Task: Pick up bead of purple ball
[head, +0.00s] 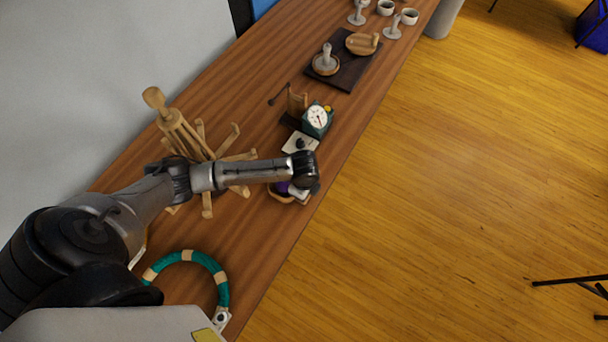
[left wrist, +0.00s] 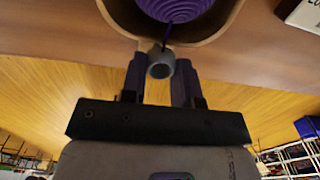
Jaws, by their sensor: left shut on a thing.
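The purple ball (left wrist: 172,8) of wound yarn sits in a round wooden bowl (left wrist: 222,22) at the top of the left wrist view. In the head view the purple ball (head: 281,187) and the bowl (head: 277,197) show only partly under my left arm's end. A purple cord runs from the ball to a small grey bead (left wrist: 160,66) with a round hole. My left gripper (left wrist: 160,72) is shut on the bead, one finger on each side, just beside the bowl. In the head view my left gripper (head: 298,192) is largely hidden by its wrist. My right gripper is not in view.
A wooden holder with several pegs (head: 180,135) stands left of the bowl. A green dial scale (head: 317,119) and a white card (head: 300,142) lie beyond it. A teal ring (head: 224,284) lies nearer. The table's right edge is close to the bowl.

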